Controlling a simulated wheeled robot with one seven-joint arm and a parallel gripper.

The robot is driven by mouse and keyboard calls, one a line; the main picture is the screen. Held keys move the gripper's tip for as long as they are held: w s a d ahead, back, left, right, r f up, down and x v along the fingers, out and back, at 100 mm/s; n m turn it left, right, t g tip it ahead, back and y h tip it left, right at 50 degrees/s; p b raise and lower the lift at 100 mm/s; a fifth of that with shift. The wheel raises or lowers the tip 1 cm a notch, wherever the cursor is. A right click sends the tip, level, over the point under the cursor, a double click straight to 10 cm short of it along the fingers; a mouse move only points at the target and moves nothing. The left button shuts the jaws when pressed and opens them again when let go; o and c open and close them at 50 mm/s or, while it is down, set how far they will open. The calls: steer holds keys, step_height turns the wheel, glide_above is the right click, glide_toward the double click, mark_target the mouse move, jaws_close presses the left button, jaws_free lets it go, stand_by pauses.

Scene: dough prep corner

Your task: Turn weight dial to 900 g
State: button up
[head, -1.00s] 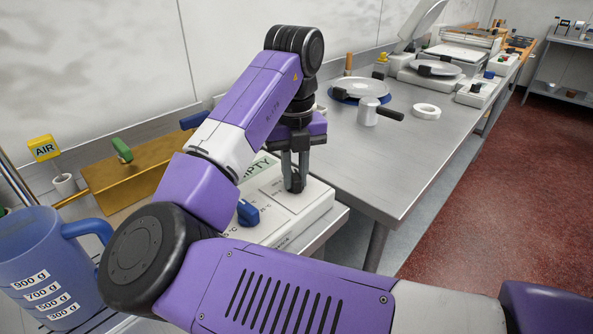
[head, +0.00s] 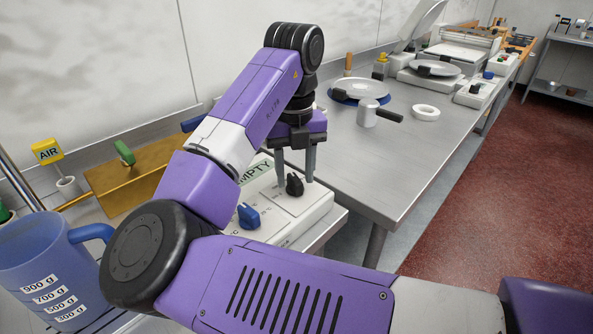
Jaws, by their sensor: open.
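A white control box (head: 318,208) stands on the bench under my arm. It carries a black dial (head: 295,185) at the right and a blue dial (head: 249,216) at the left. My gripper (head: 295,184) points down at the black dial with its fingers spread apart, one on either side; I cannot tell whether they touch it. The dial's scale marks are too small to read, so its setting is unclear. A blue measuring jug (head: 40,262) at the lower left has labels for 900 g, 700 g, 500 g and 300 g.
A brass-coloured box (head: 125,183) with a green handle and a yellow AIR sign (head: 47,151) stand at the left. A steel table (head: 400,165) beyond holds a grey handled cup (head: 367,113), a white ring (head: 426,113) and a round plate (head: 358,90).

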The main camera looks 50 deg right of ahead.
mark_target(295, 178)
steer(key=shift+r+p, duration=2.05)
steer(key=shift+r, duration=0.2)
steer(key=shift+c, duration=0.4)
steer(key=shift+w+a+r+p, duration=0.1)
steer(key=shift+r+p, duration=0.2)
steer(key=shift+r, duration=0.05)
steer(key=n+p, duration=0.2)
steer(key=p, duration=0.5)
steer(key=shift+f+n+p, duration=0.1)
steer(key=shift+n+p, duration=0.2)
step_height(295, 178, down, 7)
steer(key=b, duration=0.6)
steer(key=shift+b, duration=0.3)
steer(key=shift+r, duration=0.2)
